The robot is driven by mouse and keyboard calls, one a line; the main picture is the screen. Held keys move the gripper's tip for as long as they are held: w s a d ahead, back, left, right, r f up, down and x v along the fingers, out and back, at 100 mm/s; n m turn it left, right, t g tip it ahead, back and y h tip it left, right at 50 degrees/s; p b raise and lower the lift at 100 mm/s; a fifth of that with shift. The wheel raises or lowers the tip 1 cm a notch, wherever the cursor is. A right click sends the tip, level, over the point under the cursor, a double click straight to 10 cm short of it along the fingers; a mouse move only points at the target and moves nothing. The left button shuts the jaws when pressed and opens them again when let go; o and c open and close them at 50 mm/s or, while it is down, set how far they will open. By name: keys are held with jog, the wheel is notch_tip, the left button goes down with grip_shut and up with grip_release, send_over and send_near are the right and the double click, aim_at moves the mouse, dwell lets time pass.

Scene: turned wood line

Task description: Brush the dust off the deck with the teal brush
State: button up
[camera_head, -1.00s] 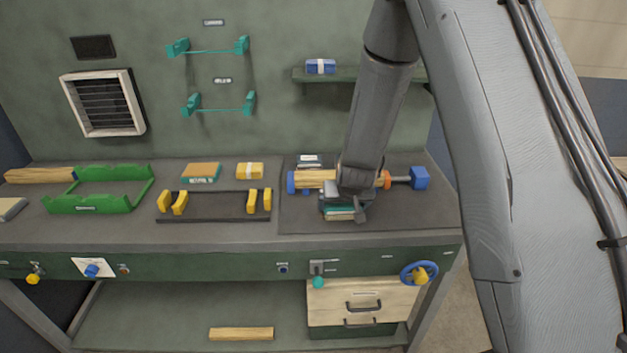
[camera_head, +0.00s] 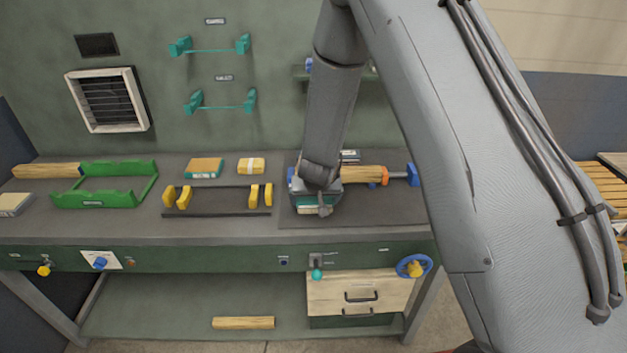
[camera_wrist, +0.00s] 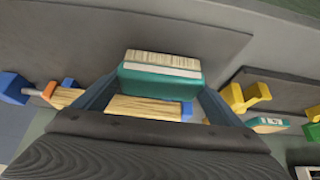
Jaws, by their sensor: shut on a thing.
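My gripper (camera_head: 317,196) is shut on the teal brush (camera_head: 306,209), low over the left part of the dark deck (camera_head: 385,212) at the right of the bench. In the wrist view the teal brush (camera_wrist: 158,82) sits between the two fingers, its pale bristles (camera_wrist: 162,61) facing away from my wrist. I cannot tell whether the bristles touch the deck. A wooden blank (camera_head: 362,173) lies between blue end pieces behind the brush, partly hidden by my gripper. I cannot make out dust on the deck.
Left of the deck stand a black rack with yellow supports (camera_head: 217,213), a teal-and-orange block (camera_head: 203,168), a yellow block (camera_head: 251,165) and a green tray (camera_head: 92,203). A blue handwheel (camera_head: 414,266) juts from the bench front. The deck's right front is clear.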

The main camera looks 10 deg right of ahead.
jog(key=shift+d+r, duration=0.1)
jog(key=shift+r, duration=3.45)
